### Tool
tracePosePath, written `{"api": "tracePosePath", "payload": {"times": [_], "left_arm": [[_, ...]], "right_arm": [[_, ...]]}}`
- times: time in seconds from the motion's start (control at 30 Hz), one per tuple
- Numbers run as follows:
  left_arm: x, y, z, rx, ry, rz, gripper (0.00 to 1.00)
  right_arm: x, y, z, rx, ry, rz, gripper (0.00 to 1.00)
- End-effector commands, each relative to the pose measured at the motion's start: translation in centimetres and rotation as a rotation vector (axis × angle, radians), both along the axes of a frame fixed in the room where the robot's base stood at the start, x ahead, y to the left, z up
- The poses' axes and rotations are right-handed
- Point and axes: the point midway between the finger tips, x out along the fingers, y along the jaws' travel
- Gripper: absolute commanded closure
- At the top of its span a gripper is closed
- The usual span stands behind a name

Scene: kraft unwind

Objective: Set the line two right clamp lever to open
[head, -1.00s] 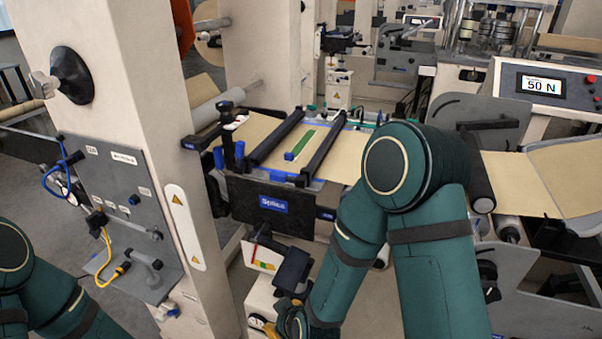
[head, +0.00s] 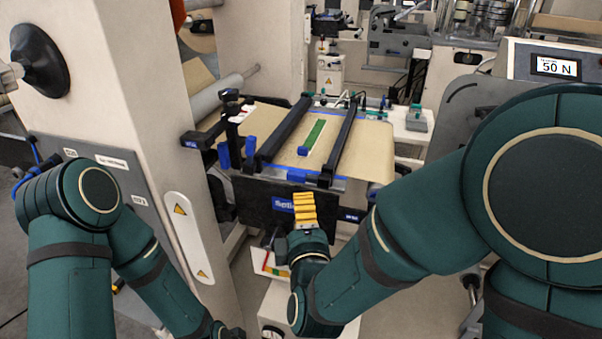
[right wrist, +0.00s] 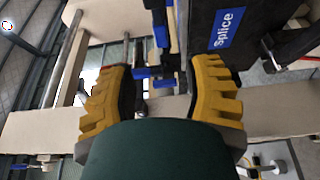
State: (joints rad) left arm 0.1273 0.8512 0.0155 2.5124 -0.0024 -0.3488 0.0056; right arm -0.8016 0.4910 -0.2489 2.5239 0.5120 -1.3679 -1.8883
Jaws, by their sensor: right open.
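The splice table (head: 375,160) stands in the middle of the head view, with a left black clamp bar (head: 283,135) and a right black clamp bar (head: 342,140) across its tan web. A blue piece (head: 325,178) sits at the near end of the right bar; I cannot tell the lever's setting. My right gripper (head: 305,208) is in front of the dark "Splice" panel. In the right wrist view its yellow fingers (right wrist: 160,92) are spread and empty, with blue parts (right wrist: 147,72) of the table seen between them.
A pale machine column (head: 120,110) stands at the left, close to my left arm. Blue handles (head: 223,155) and a black post (head: 233,125) stand at the table's left edge. A display (head: 555,67) reading 50 N is at the upper right.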

Motion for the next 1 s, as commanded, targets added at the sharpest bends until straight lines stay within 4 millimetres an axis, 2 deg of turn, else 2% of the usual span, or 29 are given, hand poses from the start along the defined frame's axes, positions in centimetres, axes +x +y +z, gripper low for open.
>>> {"api": "tracePosePath", "payload": {"times": [0.07, 0.4, 0.6, 0.8, 1.0], "left_arm": [[0.0, 0.0, 0.7, 0.000, 0.000, 0.001, 0.61], [-0.1, 0.0, 0.2, 0.000, 0.002, -0.001, 0.61], [-0.1, 0.0, 0.0, 0.000, 0.002, -0.001, 0.61], [0.0, 0.0, 0.0, 0.000, 0.001, 0.000, 0.61], [0.0, 0.0, 0.0, 0.000, 0.001, 0.000, 0.61]], "right_arm": [[1.4, 0.0, 0.2, -0.001, 0.001, -0.003, 0.50], [8.0, 0.5, -0.1, 0.002, 0.000, -0.002, 0.50], [11.0, 0.8, -0.1, 0.003, 0.001, 0.000, 0.50], [12.3, 1.0, -0.1, 0.002, 0.002, 0.002, 0.50], [12.5, 1.0, 0.0, 0.002, 0.001, 0.002, 0.50]]}}
